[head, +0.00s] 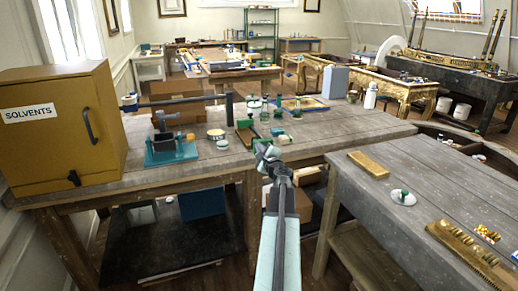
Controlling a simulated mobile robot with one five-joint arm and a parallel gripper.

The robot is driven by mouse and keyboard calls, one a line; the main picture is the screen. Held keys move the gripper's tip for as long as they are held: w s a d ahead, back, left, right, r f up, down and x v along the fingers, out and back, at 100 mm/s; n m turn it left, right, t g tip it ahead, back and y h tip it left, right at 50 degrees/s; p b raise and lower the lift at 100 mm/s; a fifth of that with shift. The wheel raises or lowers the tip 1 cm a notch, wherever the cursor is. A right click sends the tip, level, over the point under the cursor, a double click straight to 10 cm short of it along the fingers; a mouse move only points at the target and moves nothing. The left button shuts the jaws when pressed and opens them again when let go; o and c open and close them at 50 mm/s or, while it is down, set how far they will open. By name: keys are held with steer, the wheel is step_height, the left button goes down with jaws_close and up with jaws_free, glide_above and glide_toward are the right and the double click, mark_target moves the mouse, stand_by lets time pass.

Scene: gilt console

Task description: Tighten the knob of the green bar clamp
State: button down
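My gripper (267,157) is at the front edge of the grey workbench (330,128), at the end of my pale arm. A small green piece (262,147) shows right at its fingertips; I cannot tell whether it touches it or is held. Just behind is a narrow brown piece with a green end (245,124), lying on the bench. To the left, a teal-green base (170,153) carries a dark block, with a long dark bar (190,100) above it. I cannot tell for sure which of these belongs to the green bar clamp; its knob is not clearly seen.
A yellow solvents cabinet (60,125) stands at the left end of the bench. A second table (440,190) at right holds a brass bar (368,164) and small parts.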

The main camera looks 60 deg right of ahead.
steer(key=shift+s+d, duration=0.1)
steer(key=shift+s, duration=0.05)
steer(key=shift+a+r+p, duration=0.2)
steer(key=shift+r+p, duration=0.15)
steer(key=shift+a, duration=0.1)
steer(key=v, duration=0.5)
steer(key=shift+s+a, duration=0.2)
steer(key=shift+a, duration=0.05)
steer(key=shift+f, duration=0.1)
